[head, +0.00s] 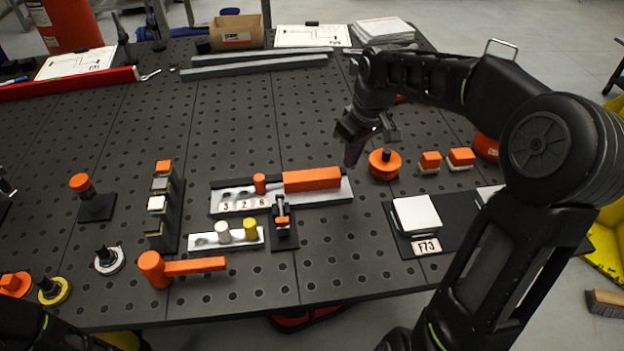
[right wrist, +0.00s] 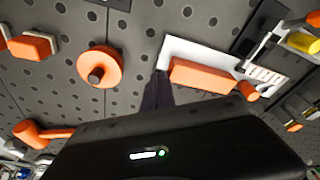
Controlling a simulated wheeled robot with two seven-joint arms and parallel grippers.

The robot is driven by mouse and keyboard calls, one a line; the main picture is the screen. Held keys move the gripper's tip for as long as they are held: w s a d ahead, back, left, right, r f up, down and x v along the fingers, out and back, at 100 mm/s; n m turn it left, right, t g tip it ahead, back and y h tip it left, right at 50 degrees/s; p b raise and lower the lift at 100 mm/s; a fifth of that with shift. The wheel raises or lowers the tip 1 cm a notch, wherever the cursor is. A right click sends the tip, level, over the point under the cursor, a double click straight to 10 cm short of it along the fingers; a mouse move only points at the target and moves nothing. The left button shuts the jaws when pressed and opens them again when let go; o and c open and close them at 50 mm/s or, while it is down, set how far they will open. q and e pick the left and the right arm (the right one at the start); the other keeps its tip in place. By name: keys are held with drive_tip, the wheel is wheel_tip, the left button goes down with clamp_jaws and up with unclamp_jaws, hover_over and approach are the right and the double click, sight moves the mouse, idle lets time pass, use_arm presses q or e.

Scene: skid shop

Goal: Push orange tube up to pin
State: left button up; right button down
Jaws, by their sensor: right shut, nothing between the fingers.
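The orange tube (head: 312,180) lies along the right part of a white fixture plate (head: 333,197); it also shows in the right wrist view (right wrist: 203,75). A short upright orange pin (head: 259,184) stands left of the tube, with a small gap between them; it also shows in the right wrist view (right wrist: 248,91). My right gripper (head: 352,155) is shut and empty, pointing down by the tube's right end. In the right wrist view its dark fingers (right wrist: 158,92) are close to that end; I cannot tell whether they touch. My left gripper is out of view.
A round orange knob (head: 384,164) and orange-topped blocks (head: 431,160) stand right of the plate. A black toggle clamp (head: 283,220) and a white tray with pegs (head: 207,240) are in front. An orange mallet (head: 155,269) lies nearer.

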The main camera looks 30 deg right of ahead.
sight(335, 172)
drive_tip(key=shift+f, duration=0.2)
drive_tip(key=shift+f+b, duration=1.2)
drive_tip(key=shift+f, duration=0.25)
drive_tip(key=shift+w+a+b, duration=0.1)
drive_tip(key=shift+w+a, duration=0.15)
drive_tip(key=shift+a, duration=0.45)
drive_tip(key=shift+w+a+b, duration=0.1)
drive_tip(key=shift+w+a, duration=0.15)
drive_tip(key=shift+a, duration=0.5)
drive_tip(key=shift+w+a+b, duration=0.1)
drive_tip(key=shift+w+a, duration=0.15)
drive_tip(key=shift+a, duration=0.45)
drive_tip(key=shift+d, duration=0.2)
drive_tip(key=shift+s+d, duration=0.2)
drive_tip(key=shift+d, duration=0.2)
wheel_tip(335, 172, up, 7)
drive_tip(key=p, duration=0.5)
drive_tip(key=shift+r+p, duration=0.1)
drive_tip(key=shift+p, duration=0.2)
